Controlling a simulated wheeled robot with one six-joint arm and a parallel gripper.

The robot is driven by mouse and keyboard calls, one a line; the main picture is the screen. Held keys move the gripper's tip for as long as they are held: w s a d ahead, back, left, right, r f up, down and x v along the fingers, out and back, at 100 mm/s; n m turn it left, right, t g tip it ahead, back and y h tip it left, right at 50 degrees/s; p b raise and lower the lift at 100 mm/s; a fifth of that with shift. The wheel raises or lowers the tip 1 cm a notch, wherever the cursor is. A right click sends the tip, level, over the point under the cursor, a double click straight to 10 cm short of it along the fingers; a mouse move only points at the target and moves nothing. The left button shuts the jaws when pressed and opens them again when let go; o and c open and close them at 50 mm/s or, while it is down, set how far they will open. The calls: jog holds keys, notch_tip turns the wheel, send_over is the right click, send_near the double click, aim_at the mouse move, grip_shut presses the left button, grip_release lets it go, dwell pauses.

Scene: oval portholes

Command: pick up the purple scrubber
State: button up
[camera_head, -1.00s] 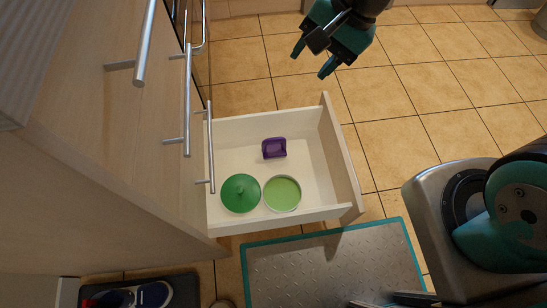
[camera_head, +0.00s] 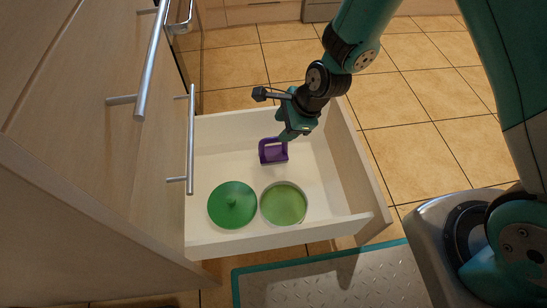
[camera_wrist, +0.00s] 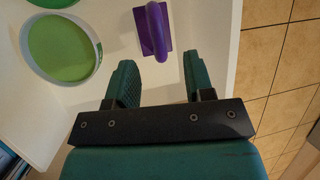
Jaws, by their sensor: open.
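The purple scrubber (camera_head: 272,151) lies on the floor of the open white drawer (camera_head: 228,146), near its middle. It has a raised handle, which shows in the wrist view (camera_wrist: 155,32). My gripper (camera_head: 286,137) is over the drawer, close above the scrubber in the head view. In the wrist view my gripper (camera_wrist: 160,78) has its two teal fingers apart, with nothing held between them. The scrubber's handle is just beyond the fingertips, roughly in line with the gap. I cannot tell whether a finger touches it.
The drawer's side wall (camera_head: 352,160) stands right of my gripper. Cabinet handles (camera_head: 191,140) stick out at left.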

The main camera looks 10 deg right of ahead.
aim_at(274, 138)
jog(key=shift+b+x, duration=0.4)
jog(key=shift+x, duration=0.8)
jog(key=b+x, duration=0.4)
jog(key=x, duration=0.1)
jog(key=shift+s+f, duration=0.2)
jog(key=shift+r, duration=0.15)
grip_shut()
